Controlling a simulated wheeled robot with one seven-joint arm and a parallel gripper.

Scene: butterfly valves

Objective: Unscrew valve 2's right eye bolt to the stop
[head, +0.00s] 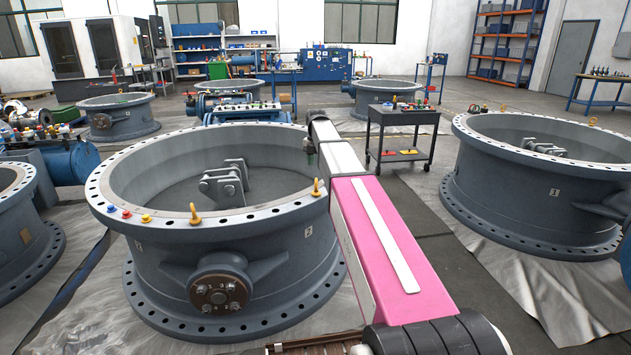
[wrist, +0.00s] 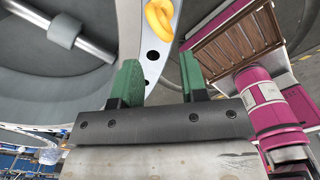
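My gripper (head: 310,156) is above the right side of the rim, a little above and behind the right eye bolt. In the wrist view my gripper (wrist: 160,76) is open, with green fingers apart and nothing between them. A yellow eye bolt (wrist: 160,18) shows beyond the fingertips, apparently untouched; its shank is not visible.
Coloured fittings (head: 127,213) sit on the rim's front left. A lug bracket (head: 225,183) stands inside the valve. Another large valve (head: 545,190) stands at the right, and a dark cart (head: 400,118) stands behind my arm. Grey floor is open between cart and right valve.

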